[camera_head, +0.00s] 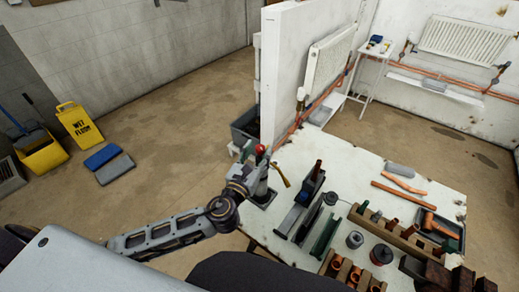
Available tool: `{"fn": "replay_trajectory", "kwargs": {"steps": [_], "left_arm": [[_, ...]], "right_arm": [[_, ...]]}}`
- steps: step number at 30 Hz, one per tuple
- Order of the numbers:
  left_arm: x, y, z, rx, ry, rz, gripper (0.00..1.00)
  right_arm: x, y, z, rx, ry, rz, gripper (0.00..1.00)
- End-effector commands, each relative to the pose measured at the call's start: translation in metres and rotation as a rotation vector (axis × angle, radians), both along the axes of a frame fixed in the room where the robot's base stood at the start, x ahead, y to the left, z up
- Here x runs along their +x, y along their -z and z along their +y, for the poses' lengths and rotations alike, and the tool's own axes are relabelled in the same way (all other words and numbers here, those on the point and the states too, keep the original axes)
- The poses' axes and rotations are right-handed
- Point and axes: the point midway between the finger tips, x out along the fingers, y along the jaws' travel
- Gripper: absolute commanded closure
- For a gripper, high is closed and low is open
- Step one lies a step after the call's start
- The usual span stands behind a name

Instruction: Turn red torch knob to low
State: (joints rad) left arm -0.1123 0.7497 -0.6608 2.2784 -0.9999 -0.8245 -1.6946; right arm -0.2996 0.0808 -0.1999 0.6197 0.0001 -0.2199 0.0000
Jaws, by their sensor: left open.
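The torch stands upright at the left edge of the white workbench (338,166). Its red knob (260,149) is at the top, and its brass nozzle (281,174) points right and down. My left gripper (251,163) is just left of and below the red knob, close to the torch body. It is open; at this size I cannot tell whether a fingertip touches the knob. The gripper and wrist hide part of the torch. The knob's setting and any marks cannot be read. My right gripper is not in view.
On the bench, a green-and-grey vise-like tool (310,187), a wooden rack (385,228), copper pipes (398,193) and small cans (381,254) stand right of the torch. A white partition (285,70) rises behind.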

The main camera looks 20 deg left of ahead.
Motion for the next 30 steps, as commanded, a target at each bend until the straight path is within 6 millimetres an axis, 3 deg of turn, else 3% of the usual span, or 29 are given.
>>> {"fn": "replay_trajectory", "kwargs": {"steps": [30], "left_arm": [[-0.086,0.000,0.007,0.000,0.001,0.002,0.51]], "right_arm": [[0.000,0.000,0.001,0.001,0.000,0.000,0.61]]}}
